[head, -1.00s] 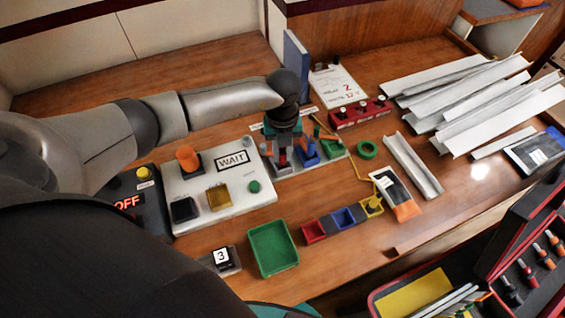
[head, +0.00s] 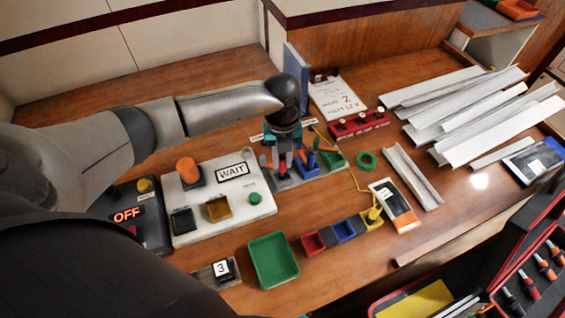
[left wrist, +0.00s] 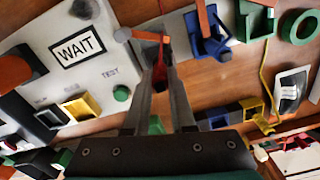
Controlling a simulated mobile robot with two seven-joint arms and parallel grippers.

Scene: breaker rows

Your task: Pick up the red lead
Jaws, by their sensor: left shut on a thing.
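The red lead (left wrist: 160,72) shows as a small red piece between my left gripper's fingers in the left wrist view. In the head view its red part (head: 283,169) shows just under my left gripper (head: 283,160). My left gripper is shut on it, low over the grey block with the coloured sockets beside the WAIT box. The fingers hide part of the red lead, and I cannot tell whether it touches the block. My right gripper is not in view.
A blue holder (head: 306,161) stands close to the right of my left gripper. The WAIT box (head: 222,205) is to the left. Red, blue and yellow bins, with the red bin (head: 313,243) leftmost, and a green tray (head: 272,262) lie nearer. White channels (head: 470,110) lie at right.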

